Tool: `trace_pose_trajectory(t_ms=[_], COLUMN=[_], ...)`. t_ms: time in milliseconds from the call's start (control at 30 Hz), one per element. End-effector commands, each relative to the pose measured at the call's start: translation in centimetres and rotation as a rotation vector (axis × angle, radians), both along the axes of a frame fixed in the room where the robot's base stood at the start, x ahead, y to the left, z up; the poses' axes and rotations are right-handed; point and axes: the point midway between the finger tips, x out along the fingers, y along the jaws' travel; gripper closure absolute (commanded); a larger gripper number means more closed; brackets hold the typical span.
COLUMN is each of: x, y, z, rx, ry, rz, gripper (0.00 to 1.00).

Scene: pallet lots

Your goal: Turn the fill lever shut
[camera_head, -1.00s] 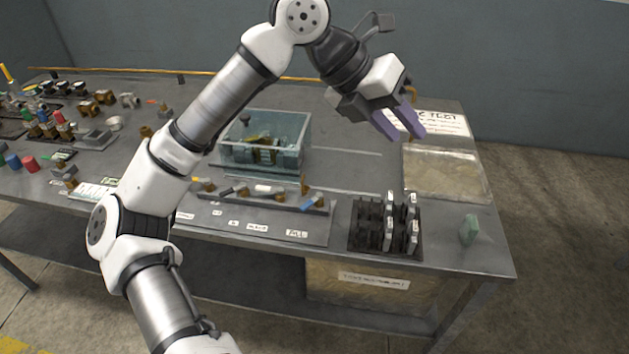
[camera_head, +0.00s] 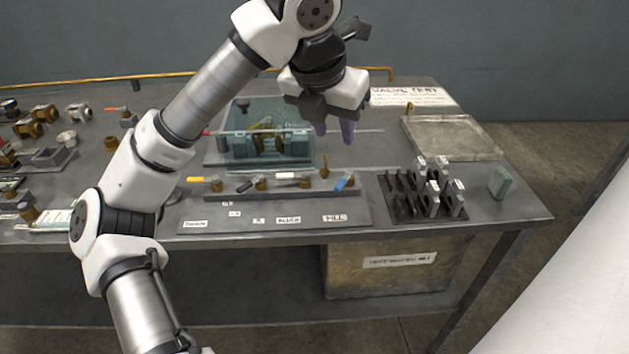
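The fill lever (camera_head: 343,184) is a short blue handle at the right end of the valve row, behind a label (camera_head: 334,218) that seems to read FILL. It lies at a slant beside a small brass valve body. My gripper (camera_head: 334,130) hangs above and behind the lever, clear of it. Its two purple fingers point down with a gap between them, and nothing shows in the gap. Other valves on the rail have a yellow (camera_head: 197,179), a black (camera_head: 244,186) and a white handle (camera_head: 286,176).
A clear teal bin (camera_head: 222,151) with parts stands behind the row. A dark rack (camera_head: 399,208) with grey pieces is to the right, near a shallow tray (camera_head: 452,140) and a green block (camera_head: 500,183). My arm crosses the table's left part.

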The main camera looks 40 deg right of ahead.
Motion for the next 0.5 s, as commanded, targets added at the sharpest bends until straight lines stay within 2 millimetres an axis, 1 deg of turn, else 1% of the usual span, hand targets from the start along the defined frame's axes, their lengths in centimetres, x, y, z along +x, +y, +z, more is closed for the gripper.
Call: trace_pose_trajectory(t_ms=[167,267,500], x=[0.0,0.2,0.9], y=[-0.3,-0.7,-2.3], z=[-0.6,-1.6,-6.0], rx=[0.006,0.005,0.005], ry=[-0.010,-0.008,-0.004], rz=[0.001,0.002,0.000], gripper=[0.66,0.66,0.66])
